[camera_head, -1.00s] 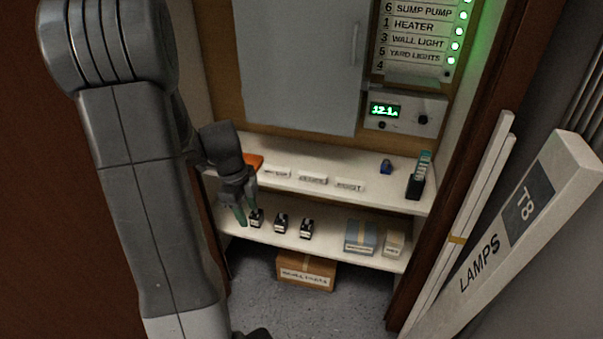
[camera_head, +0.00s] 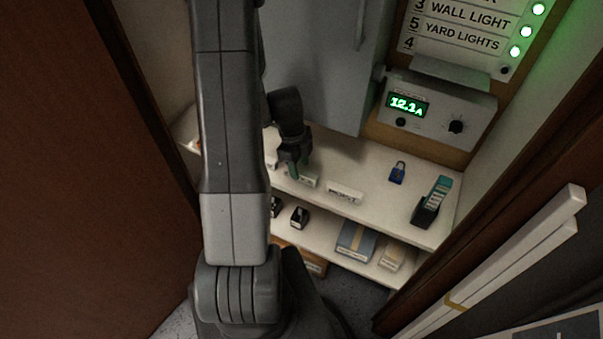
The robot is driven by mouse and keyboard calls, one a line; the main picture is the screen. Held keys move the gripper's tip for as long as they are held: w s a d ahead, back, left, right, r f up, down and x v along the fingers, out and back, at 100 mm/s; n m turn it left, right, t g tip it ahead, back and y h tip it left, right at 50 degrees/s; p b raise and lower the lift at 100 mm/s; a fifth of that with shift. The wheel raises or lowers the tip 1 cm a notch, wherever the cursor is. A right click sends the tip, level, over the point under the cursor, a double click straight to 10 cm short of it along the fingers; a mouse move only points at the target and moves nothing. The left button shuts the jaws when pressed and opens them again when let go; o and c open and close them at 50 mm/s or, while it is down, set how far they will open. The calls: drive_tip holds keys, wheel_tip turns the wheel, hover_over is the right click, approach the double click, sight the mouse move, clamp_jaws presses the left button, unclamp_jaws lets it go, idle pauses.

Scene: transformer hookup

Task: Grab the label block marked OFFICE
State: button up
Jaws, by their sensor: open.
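Three white label blocks stand in a row on the upper shelf (camera_head: 385,215). The left block (camera_head: 271,162) is partly hidden behind my arm. The middle block (camera_head: 309,181) is partly covered by my gripper, and its lettering is not readable. The right block (camera_head: 345,196) is in full view, with dark lettering too small to read surely. I cannot tell by reading which block is marked OFFICE. My gripper (camera_head: 294,172) is open and points down at the middle block; I cannot tell whether its fingers touch it or are around it.
A blue padlock (camera_head: 397,172) and a dark holder with teal-edged cards (camera_head: 431,203) stand to the right on the upper shelf. The lower shelf holds small black devices (camera_head: 299,217) and boxes (camera_head: 355,241). A meter panel (camera_head: 440,112) and cabinet door hang above. White tubes lean at right.

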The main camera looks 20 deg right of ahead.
sight(301, 176)
drive_tip(key=shift+s+f, duration=0.15)
drive_tip(key=shift+f, duration=0.55)
drive_tip(key=shift+s+f, duration=0.1)
drive_tip(key=shift+f, duration=0.55)
clamp_jaws()
drive_tip(key=shift+d+r, duration=0.1)
